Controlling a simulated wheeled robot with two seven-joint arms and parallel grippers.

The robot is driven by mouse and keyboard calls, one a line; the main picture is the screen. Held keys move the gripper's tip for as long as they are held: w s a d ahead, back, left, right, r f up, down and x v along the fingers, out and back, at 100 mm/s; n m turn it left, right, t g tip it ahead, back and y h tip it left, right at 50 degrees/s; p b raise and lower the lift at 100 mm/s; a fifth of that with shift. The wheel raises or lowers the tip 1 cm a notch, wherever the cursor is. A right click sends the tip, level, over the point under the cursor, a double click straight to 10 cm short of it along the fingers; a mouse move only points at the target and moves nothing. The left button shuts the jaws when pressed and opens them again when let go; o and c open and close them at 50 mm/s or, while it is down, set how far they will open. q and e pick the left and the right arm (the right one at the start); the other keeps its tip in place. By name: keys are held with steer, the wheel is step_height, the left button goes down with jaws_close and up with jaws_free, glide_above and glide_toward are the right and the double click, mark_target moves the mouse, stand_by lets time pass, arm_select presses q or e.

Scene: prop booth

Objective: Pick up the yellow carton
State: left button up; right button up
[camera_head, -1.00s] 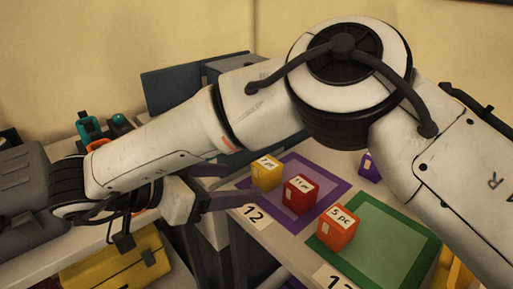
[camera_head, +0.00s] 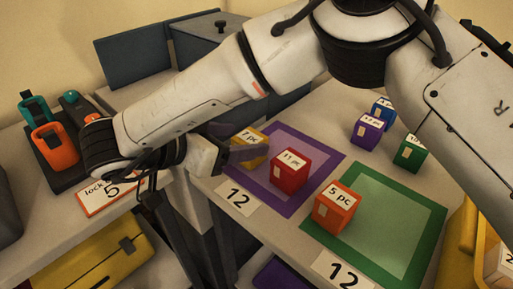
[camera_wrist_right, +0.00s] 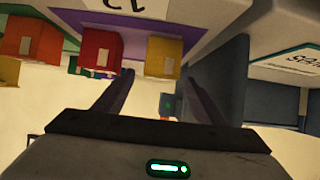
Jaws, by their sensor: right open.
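The yellow carton (camera_head: 250,158) stands at the left edge of the purple-bordered mat (camera_head: 325,157), left of the red carton (camera_head: 290,171). A finger of my right gripper (camera_head: 242,150) covers part of it in the head view. In the right wrist view, the yellow carton (camera_wrist_right: 163,58) shows between and just beyond the two spread fingers of my right gripper (camera_wrist_right: 161,75). The gripper is open, with nothing held. I cannot tell whether a finger touches the carton. My left gripper is not in view.
An orange carton (camera_head: 336,205) stands on the green-bordered mat (camera_head: 425,235). Purple (camera_head: 367,130), blue (camera_head: 382,108) and green (camera_head: 409,153) cartons stand farther back. Padlocks (camera_head: 55,146) sit at the left. A grey box (camera_head: 212,42) stands behind my right arm.

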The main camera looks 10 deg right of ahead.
steer(key=shift+w+d+f, duration=0.25)
steer(key=shift+w+d, duration=0.1)
steer(key=shift+d, duration=0.05)
steer(key=shift+s, duration=0.1)
steer(key=c, duration=1.2)
